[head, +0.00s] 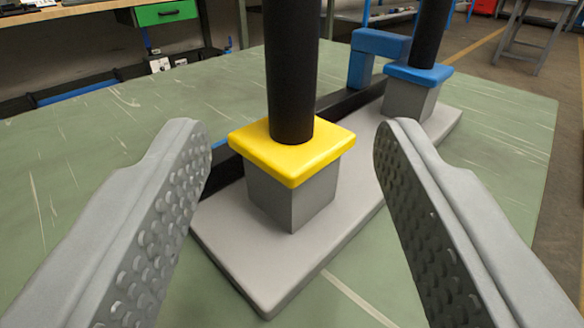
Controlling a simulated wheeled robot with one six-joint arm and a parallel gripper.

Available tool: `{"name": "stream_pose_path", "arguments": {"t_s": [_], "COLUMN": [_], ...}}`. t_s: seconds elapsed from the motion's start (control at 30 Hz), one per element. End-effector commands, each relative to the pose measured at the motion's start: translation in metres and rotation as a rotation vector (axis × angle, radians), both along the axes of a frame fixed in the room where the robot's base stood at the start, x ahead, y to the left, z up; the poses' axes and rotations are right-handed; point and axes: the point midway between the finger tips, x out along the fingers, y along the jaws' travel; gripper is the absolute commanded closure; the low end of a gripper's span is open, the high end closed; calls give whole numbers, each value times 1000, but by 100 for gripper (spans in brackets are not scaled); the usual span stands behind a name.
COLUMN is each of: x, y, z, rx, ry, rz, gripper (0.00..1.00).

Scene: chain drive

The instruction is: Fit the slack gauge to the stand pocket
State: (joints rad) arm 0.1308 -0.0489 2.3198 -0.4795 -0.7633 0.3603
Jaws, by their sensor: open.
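My gripper (291,135) is open and empty, with one studded grey finger on each side of the picture. Between the fingers, farther off, a grey block (291,202) with a yellow square cap (292,152) stands upright on a long grey base plate (240,262). A thick black cylinder (291,75) rises from the yellow cap, its top out of view. A similar grey block (409,101) with a blue cap (418,73) and black cylinder (431,30) stands farther back. I cannot tell which part is the slack gauge or the stand pocket.
A blue angled piece (361,66) and a dark bar (345,103) lie behind the blocks. The green table (90,150) is clear at left. Beyond it are a workbench with a green drawer (167,12) and a grey stool (535,40).

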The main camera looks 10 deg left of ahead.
Motion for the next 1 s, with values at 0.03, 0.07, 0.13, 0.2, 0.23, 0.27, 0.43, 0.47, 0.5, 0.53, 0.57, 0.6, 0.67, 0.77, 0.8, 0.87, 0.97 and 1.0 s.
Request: {"name": "stream_pose_path", "arguments": {"t_s": [0.03,0.07,0.13,0.2,0.23,0.27,0.43,0.47,0.5,0.53,0.57,0.6,0.67,0.77,0.8,0.87,0.97,1.0], "x": [-9,-14,-26,-36,-40,-44,-60,-62,-64,-65,-65,-66,-67,-67,-67,-67,-67,-67], "y": [-2,-3,-5,-7,-8,-9,-12,-12,-12,-13,-13,-13,-13,-13,-13,-13,-13,-13], "z": [1,0,1,0,0,1,0,0,0,0,0,0,0,0,0,0,0,0], "rx": [-1,-1,-1,0,0,0,0,0,0,1,1,1,1,0,0,0,0,0], "ry": [-1,-1,-1,-1,-1,-1,-1,-1,-1,-1,-1,-1,-1,-1,-1,-1,-1,-1], "rz": [-2,-2,-1,-1,-2,-2,0,0,0,0,0,0,0,0,0,0,0,0], "gripper": [50,50,50,50,50,50,50,50,50,50,50,50,50,50,50,50,50,50]}}
